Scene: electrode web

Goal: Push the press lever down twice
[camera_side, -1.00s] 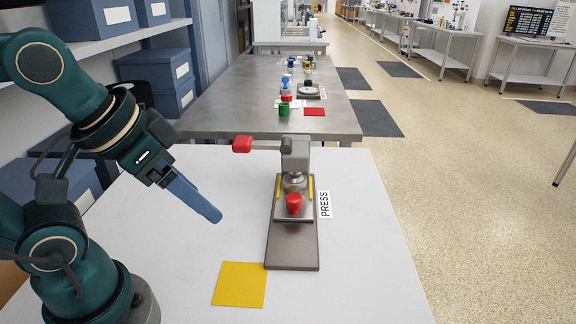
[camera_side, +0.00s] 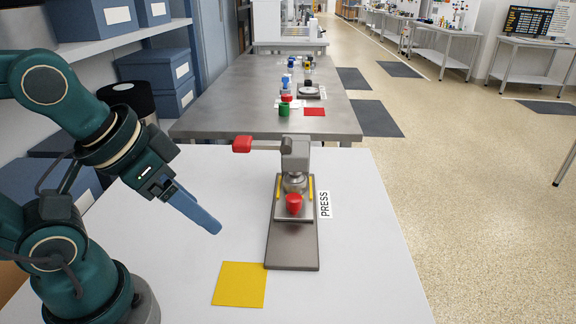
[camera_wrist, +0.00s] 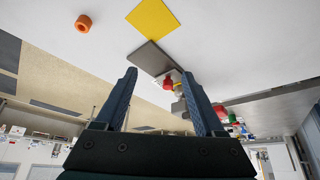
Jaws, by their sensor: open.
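The grey press (camera_side: 294,240) stands on the white table beside a PRESS label. Its lever, with a red handle (camera_side: 242,144), sticks out level to the left from the press head. A red piece (camera_side: 294,204) sits on the press plate under the head. My gripper (camera_side: 217,230) is open and empty, left of the press and above the table, apart from the lever. In the wrist view both fingers of my gripper (camera_wrist: 160,88) are spread, and the press base (camera_wrist: 152,58) and the red piece (camera_wrist: 168,83) show beyond them.
A yellow square (camera_side: 240,285) lies at the front left of the press. An orange ring (camera_wrist: 83,24) shows in the wrist view. A metal table (camera_side: 235,95) with several small items stands behind. The white table right of the press is clear.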

